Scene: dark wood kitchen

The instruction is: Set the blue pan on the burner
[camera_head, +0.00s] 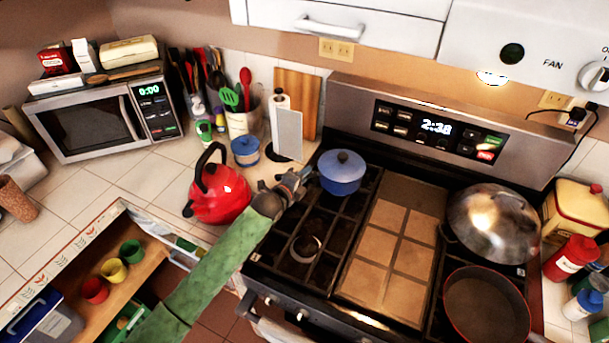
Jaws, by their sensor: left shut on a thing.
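The blue pan (342,178) with its blue lid is at the back left of the stove (322,222), over the rear left burner area. I cannot tell whether its base touches the grate. My left gripper (298,181) reaches in from the lower left and is shut on the pan's near left side, where its handle is mostly hidden by the fingers. The front left burner (306,248) is bare. My right gripper is not in view.
A red kettle (219,192) stands on the counter close left of my left arm. A large domed metal lid or wok (493,222) and a red-rimmed pan (486,307) occupy the stove's right side. An open drawer (150,262) with colored cups is lower left.

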